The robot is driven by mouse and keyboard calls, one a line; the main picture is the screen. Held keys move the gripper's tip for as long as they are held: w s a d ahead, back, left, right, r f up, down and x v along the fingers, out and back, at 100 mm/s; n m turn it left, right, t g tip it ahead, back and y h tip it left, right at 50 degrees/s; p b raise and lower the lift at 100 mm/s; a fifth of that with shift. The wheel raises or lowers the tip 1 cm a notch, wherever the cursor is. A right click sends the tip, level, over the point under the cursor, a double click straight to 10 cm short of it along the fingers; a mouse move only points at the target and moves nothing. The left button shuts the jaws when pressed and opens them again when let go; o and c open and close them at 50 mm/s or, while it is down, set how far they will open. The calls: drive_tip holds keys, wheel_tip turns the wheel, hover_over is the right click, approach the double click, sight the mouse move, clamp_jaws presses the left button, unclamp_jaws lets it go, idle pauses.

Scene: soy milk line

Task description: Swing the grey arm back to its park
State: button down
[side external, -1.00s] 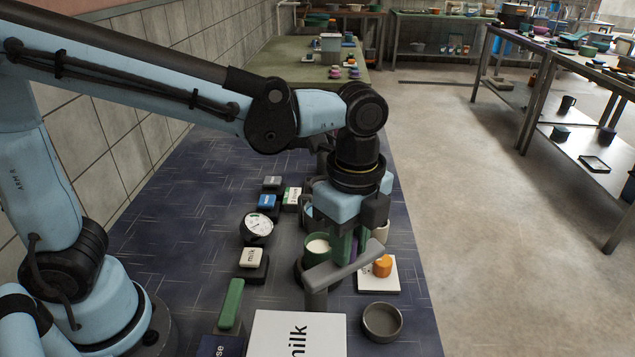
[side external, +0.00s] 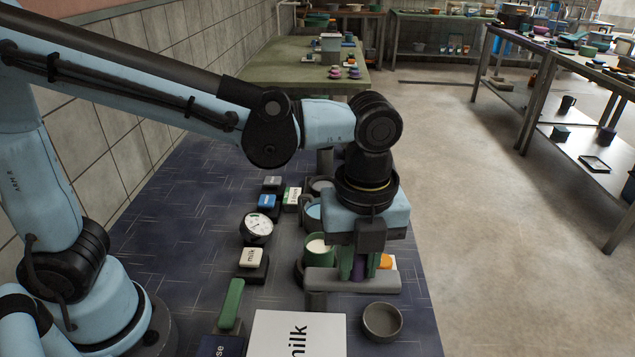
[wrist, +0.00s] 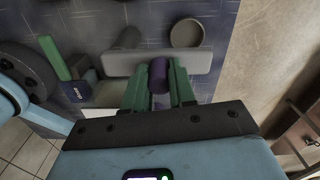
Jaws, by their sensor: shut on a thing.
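The grey arm (side external: 340,282) is a flat bar on a short grey post (side external: 316,302), lying level and crosswise, its free end to the right. A purple knob (side external: 358,270) stands up from the bar. My gripper (side external: 359,262) has its green fingers closed around the knob, pointing down. In the wrist view the grey arm (wrist: 115,64) runs across the frame, and the purple knob (wrist: 158,77) sits between the two fingers (wrist: 160,88). Where the park is cannot be told from these frames.
A green cup of milk (side external: 318,246) stands just behind the bar. An orange piece (side external: 386,261) on a white plate is partly hidden by the bar and gripper. A dark bowl (side external: 382,320) sits in front, clear of it. A dial (side external: 257,227) and milk button (side external: 251,258) are left.

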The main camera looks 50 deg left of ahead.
sight(359, 257)
drive_tip(key=shift+d, duration=0.1)
idle(0.3)
drive_tip(key=c, duration=0.9)
unclamp_jaws()
wheel_tip(359, 257, up, 12)
drive_tip(key=shift+r, duration=0.1)
drive_tip(key=a+f+n+t, duration=0.2)
drive_tip(key=a+f+n, duration=0.1)
drive_tip(key=a+n, duration=0.3)
drive_tip(key=a+f+n+t, duration=0.2)
drive_tip(key=a+f+n, duration=0.2)
drive_tip(key=a+n, duration=0.3)
drive_tip(key=a+f+n+t, duration=0.3)
drive_tip(key=a+n, duration=0.3)
drive_tip(key=n, duration=0.6)
drive_tip(key=shift+s+a+f, duration=0.2)
drive_tip(key=shift+a+f, duration=0.15)
drive_tip(key=shift+f, duration=0.3)
